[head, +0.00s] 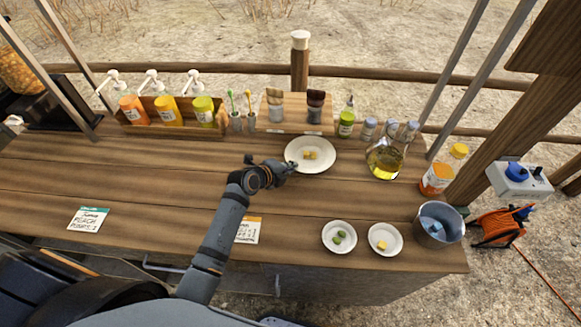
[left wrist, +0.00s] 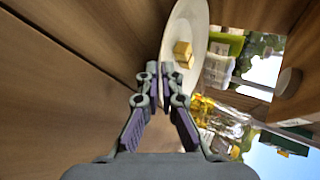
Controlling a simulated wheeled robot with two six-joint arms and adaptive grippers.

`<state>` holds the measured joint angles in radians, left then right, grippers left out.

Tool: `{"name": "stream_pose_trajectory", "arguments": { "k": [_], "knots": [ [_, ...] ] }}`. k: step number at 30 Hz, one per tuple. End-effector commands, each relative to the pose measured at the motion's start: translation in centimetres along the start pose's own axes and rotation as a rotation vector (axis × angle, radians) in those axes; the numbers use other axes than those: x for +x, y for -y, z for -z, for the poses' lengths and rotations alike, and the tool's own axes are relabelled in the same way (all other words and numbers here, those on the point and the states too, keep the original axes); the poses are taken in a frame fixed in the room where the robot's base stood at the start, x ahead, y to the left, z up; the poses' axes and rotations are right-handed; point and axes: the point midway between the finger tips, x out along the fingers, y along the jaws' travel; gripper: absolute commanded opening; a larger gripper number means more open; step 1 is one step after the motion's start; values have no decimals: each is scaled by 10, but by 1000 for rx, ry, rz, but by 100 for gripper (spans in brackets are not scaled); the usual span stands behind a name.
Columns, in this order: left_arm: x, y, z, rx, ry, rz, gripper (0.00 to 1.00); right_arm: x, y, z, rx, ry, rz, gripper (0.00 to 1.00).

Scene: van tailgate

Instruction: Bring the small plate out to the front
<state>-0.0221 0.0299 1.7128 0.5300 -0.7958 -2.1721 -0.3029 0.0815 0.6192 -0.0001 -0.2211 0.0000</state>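The small plate (head: 320,165) is white and round, with yellow cubes (head: 309,155) on it, toward the back of the wooden counter. It looks level. My left gripper (head: 288,168) is at its left front rim. In the left wrist view the fingers (left wrist: 162,72) are close together at the edge of the plate (left wrist: 198,25), with the rim appearing to be between the tips. The cubes show there too (left wrist: 183,54). My right gripper is not in view.
Two small white dishes (head: 339,251) (head: 376,248) and a metal bucket (head: 428,233) stand at the front right. An oil jug (head: 384,160) and small jars stand right of the plate. A brush rack (head: 295,126) is behind it. Cards (head: 247,230) (head: 88,219) lie in front; the left middle is clear.

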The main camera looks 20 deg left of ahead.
Motion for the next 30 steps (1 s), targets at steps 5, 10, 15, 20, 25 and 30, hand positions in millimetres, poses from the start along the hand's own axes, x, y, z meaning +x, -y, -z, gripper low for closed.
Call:
{"name": "stream_pose_trajectory", "arguments": {
  "k": [5,10,15,20,25,30],
  "knots": [
    [-4,-4,4,-2,-1,-4,0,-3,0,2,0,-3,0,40],
    [-17,-12,15,-3,-2,-5,0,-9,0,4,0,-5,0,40],
    [-29,-20,25,-2,-2,-5,0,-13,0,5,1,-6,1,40],
    [-41,-27,35,-4,-2,-5,0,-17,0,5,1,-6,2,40],
    [-53,-36,46,-3,-2,-6,0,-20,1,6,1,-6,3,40],
    [-65,-44,57,-4,-3,-6,0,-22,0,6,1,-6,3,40]
  ]
}}
